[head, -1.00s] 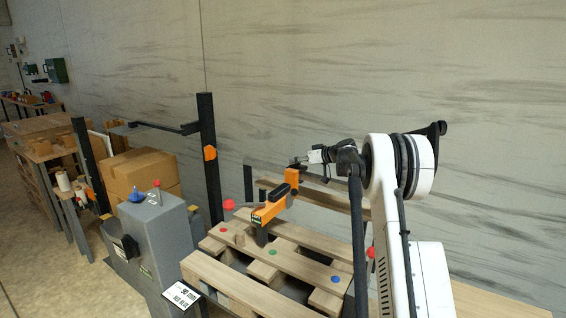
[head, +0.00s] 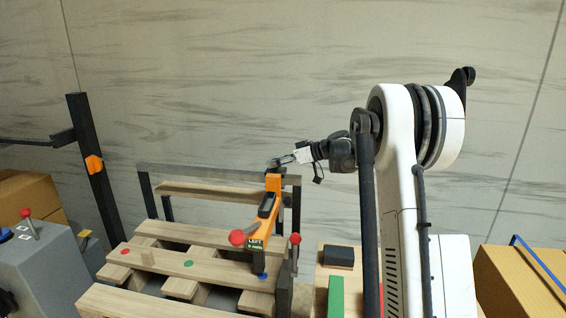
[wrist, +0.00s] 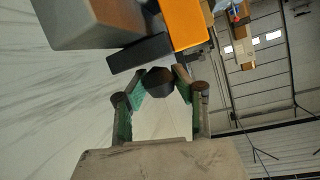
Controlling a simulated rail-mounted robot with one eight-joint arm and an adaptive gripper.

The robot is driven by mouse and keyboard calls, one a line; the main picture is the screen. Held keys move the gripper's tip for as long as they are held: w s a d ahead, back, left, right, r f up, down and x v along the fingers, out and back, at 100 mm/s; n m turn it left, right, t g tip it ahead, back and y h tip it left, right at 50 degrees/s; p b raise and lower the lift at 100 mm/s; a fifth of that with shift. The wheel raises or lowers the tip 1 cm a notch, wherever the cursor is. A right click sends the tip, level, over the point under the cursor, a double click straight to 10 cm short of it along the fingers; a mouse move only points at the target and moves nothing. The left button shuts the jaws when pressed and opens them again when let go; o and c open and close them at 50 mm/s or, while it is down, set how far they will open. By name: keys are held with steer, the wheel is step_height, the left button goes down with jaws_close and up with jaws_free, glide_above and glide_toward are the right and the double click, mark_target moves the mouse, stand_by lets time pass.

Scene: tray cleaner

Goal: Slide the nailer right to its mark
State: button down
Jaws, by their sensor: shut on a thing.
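The nailer (head: 272,197) is an orange and black tool with a small label on its near end. In the head view it stands over the right part of the pallet (head: 220,272), and its nose is just above or on the blue round mark (head: 262,276); I cannot tell if they touch. My gripper (head: 277,164) is at the nailer's far upper end. In the wrist view my gripper (wrist: 157,82) has its fingers closed around a dark rounded part, with the nailer's orange body (wrist: 186,22) beyond. The exact grip is partly hidden.
A red mark (head: 125,251) and a green mark (head: 188,264) lie further left on the pallet. A red ball (head: 295,238) on a dark post stands just right of the nailer. A green block (head: 335,296) and a cardboard box (head: 518,280) are at the right.

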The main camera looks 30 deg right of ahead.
steer(key=shift+s+d+f, duration=0.1)
steer(key=shift+s+d, duration=0.2)
steer(key=c, duration=1.7)
jaws_free()
steer(key=shift+d, duration=0.1)
steer(key=shift+c, duration=0.2)
steer(key=shift+o, duration=1.4)
steer(key=shift+s+d, duration=0.15)
steer(key=shift+o, duration=0.7)
steer(key=v, duration=1.1)
steer(key=shift+s+d+r, duration=0.2)
steer(key=shift+s+r, duration=0.05)
steer(key=shift+r, duration=0.05)
